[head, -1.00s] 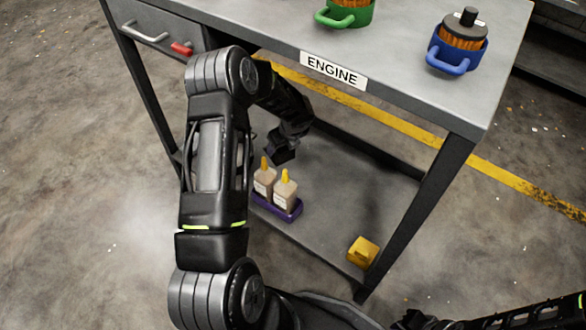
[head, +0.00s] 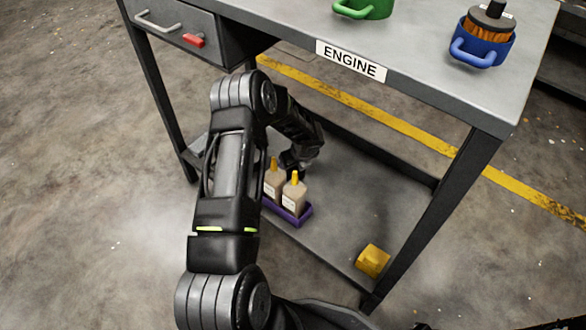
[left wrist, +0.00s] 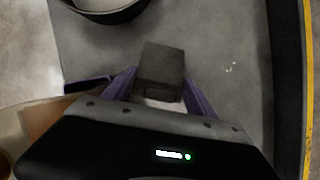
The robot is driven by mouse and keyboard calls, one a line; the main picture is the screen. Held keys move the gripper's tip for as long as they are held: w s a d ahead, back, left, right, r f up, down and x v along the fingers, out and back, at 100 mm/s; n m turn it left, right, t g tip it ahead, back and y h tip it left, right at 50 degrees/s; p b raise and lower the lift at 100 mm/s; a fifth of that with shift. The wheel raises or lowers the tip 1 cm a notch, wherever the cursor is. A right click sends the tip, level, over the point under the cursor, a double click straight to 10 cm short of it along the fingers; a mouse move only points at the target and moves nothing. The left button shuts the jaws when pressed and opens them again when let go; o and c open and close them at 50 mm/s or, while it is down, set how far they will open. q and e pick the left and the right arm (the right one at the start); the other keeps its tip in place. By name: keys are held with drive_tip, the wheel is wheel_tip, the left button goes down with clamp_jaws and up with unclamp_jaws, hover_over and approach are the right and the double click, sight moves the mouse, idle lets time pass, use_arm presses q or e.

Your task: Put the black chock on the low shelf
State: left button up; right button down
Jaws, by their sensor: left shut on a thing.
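The black chock (left wrist: 162,66) is a dark block between the two fingers of my left gripper (left wrist: 160,95) in the left wrist view. The gripper is shut on it. In the head view my left gripper (head: 297,160) is under the workbench top, over the low shelf (head: 335,225), just behind two bottles. The chock is hard to make out there. I cannot tell whether it touches the shelf. My right gripper is not in view.
A purple tray (head: 298,218) holds two bottles (head: 293,195) with yellow tips, close to my left gripper. A yellow block (head: 373,261) sits at the shelf's front right. The shelf's middle is clear. The bench top marked ENGINE (head: 350,60) overhangs, with a bench leg (head: 440,215) at right.

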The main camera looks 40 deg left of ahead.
use_arm(q)
drive_tip(key=shift+f, duration=0.45)
drive_tip(key=shift+f, duration=0.1)
drive_tip(key=o, duration=1.6)
drive_tip(key=shift+d+r, duration=0.1)
drive_tip(key=shift+r, duration=0.3)
drive_tip(key=p+v, duration=0.4)
drive_tip(key=v, duration=0.7)
